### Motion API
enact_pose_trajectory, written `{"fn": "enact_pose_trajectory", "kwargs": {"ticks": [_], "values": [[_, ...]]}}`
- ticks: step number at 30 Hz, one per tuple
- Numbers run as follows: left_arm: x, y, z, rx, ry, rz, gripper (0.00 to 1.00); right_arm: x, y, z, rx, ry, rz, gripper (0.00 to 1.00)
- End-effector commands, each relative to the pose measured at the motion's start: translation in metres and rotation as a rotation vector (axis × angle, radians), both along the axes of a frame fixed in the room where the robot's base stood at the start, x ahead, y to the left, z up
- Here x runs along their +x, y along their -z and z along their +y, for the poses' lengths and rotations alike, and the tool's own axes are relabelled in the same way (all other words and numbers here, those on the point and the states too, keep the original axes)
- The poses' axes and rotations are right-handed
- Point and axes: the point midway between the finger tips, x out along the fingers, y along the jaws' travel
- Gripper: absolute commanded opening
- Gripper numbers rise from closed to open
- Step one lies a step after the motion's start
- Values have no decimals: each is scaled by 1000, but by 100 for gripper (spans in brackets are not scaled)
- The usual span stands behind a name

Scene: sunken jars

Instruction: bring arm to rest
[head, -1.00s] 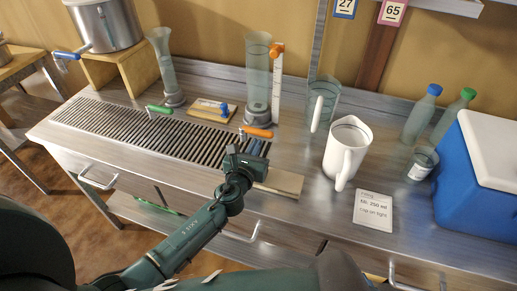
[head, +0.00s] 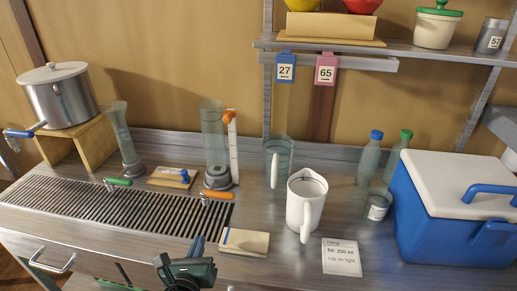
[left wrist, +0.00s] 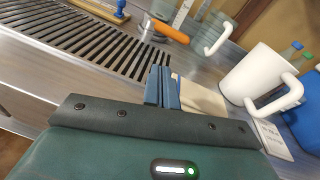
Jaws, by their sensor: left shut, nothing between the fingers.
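My left gripper (head: 193,249) is at the bottom of the head view, in front of the bench's front edge. Its blue fingers are together and empty; they also show in the left wrist view (left wrist: 162,88). A small cream board (head: 244,242) lies on the bench just right of the fingers. The white jug (head: 304,205) stands upright farther right, apart from the gripper. My right gripper is in neither view.
A slatted drain grate (head: 120,212) covers the bench's left part, with orange (head: 217,194) and green (head: 118,182) handles. Measuring cylinders, bottles (head: 370,157) and a blue cooler (head: 455,210) stand behind and right. A label card (head: 341,257) lies in front.

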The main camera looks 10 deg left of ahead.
Motion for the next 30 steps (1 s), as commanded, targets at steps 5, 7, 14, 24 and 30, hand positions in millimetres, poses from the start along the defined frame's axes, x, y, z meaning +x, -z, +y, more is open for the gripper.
{"fn": "enact_pose_trajectory", "kwargs": {"ticks": [5, 7, 14, 24, 30], "values": [[-42, 4, 42, -724, -409, 95, 0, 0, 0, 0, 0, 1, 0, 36], [-68, 12, 53, -1048, -618, 132, 0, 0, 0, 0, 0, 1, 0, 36], [-140, 27, 53, -1696, -1147, 201, 0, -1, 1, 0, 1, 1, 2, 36], [-214, 21, 27, -2109, -1712, 244, 0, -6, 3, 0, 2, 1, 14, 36], [-213, 31, 14, -2216, -1739, 265, 0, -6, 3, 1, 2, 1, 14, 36]]}}
